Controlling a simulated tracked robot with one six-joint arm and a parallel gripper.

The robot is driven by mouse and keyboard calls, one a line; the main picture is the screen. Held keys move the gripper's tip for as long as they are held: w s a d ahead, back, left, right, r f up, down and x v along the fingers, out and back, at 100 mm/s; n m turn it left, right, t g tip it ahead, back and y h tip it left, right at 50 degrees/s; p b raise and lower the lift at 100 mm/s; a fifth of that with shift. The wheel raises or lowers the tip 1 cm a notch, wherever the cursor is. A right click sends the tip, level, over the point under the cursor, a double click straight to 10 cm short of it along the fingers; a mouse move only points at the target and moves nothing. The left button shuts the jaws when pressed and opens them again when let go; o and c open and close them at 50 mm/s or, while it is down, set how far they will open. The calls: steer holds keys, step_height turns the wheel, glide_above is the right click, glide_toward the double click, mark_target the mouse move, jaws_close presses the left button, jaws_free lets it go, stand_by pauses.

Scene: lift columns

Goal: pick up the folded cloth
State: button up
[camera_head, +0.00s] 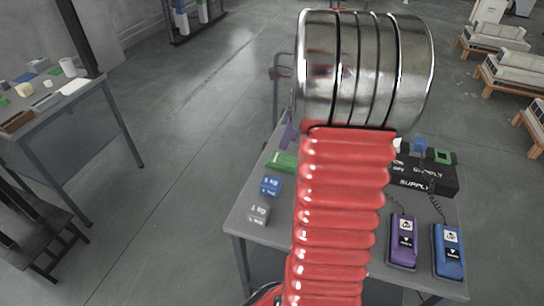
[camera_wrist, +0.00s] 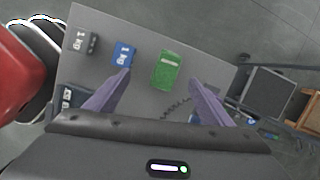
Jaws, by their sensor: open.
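In the wrist view the cloth appears between and just beyond the fingertips, and I see no contact. The height of the fingertips above the table cannot be told. In the head view my arm hides most of the gripper.
A blue weight (camera_head: 271,186) and a grey weight (camera_head: 258,214) stand left of my arm. A black supply box (camera_head: 425,176), a purple pendant (camera_head: 403,241) and a blue pendant (camera_head: 448,251) with coiled cords are at right. Another table (camera_head: 75,125) with small items stands far left.

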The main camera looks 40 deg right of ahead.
steer(key=d, duration=0.1)
steer(key=d+f+m, duration=0.1)
steer(key=s+d+f+m, duration=0.1)
steer(key=d, duration=0.1)
glide_above(283, 159)
steer(key=s, duration=0.2)
steer(key=shift+d+f, duration=0.2)
steer(key=shift+f, duration=1.85)
steer(key=shift+d+f, duration=0.2)
steer(key=shift+f, duration=1.85)
steer(key=shift+x, duration=2.65)
steer(key=shift+w+a, duration=0.1)
steer(key=shift+w, duration=0.05)
steer(key=shift+r, duration=0.1)
steer(key=shift+c, duration=0.3)
steer(key=c, duration=1.1)
